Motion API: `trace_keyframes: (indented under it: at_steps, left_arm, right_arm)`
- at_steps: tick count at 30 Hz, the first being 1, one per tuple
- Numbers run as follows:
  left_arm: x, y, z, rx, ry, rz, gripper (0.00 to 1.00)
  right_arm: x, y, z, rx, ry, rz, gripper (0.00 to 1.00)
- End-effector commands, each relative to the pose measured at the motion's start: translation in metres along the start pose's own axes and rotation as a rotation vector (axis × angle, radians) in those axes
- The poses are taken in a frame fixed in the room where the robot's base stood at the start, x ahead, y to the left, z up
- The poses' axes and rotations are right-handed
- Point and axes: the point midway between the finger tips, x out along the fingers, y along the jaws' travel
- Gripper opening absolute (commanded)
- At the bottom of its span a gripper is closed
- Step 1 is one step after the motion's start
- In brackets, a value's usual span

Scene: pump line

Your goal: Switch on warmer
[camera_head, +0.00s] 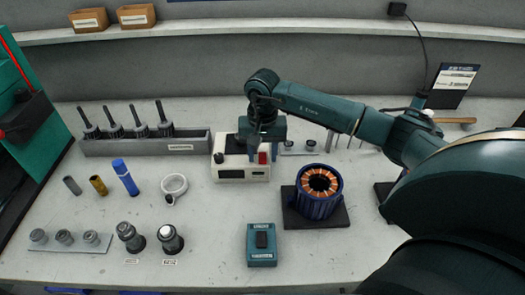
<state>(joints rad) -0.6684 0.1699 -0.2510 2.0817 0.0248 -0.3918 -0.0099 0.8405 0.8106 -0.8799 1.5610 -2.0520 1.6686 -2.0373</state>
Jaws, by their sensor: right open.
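The warmer (228,173) is a cream box with a dark top on the bench, near the middle of the head view. A black knob (219,158) is at its left and a red switch (263,158) at its right. My right gripper (264,153) is open and points down over the right part of the warmer. Its fingers appear on either side of the red switch; I cannot tell whether they touch it. The switch's position is too small to tell. The gripper hides part of the warmer's top. My left gripper is not in view.
A blue motor stator (321,207) on a dark plate stands right of the warmer. A teal box (262,259) lies in front. A grey rack (150,146) of upright tools is at the left.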

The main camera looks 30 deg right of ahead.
Motion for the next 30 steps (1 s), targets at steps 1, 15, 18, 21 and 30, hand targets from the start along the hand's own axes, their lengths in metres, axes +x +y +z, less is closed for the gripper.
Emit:
trace_keyframes:
  at_steps: [1,15,18,21,30]
  left_arm:
    - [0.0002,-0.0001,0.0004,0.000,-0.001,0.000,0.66]
    - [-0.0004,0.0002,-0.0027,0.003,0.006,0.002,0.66]
    - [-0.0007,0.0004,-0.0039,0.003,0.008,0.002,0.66]
    - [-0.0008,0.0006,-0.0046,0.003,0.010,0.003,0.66]
    - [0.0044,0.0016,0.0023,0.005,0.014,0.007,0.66]
  right_arm:
    - [0.0005,-0.0001,0.0000,0.000,0.000,0.000,0.42]
    - [0.0000,-0.0001,-0.0001,0.000,0.000,0.000,0.17]
    - [-0.0001,0.0000,-0.0002,0.000,0.000,0.000,0.09]
    - [-0.0001,0.0000,-0.0002,0.000,0.000,0.000,0.01]
    - [0.0025,-0.0001,-0.0051,0.005,-0.093,0.003,0.00]
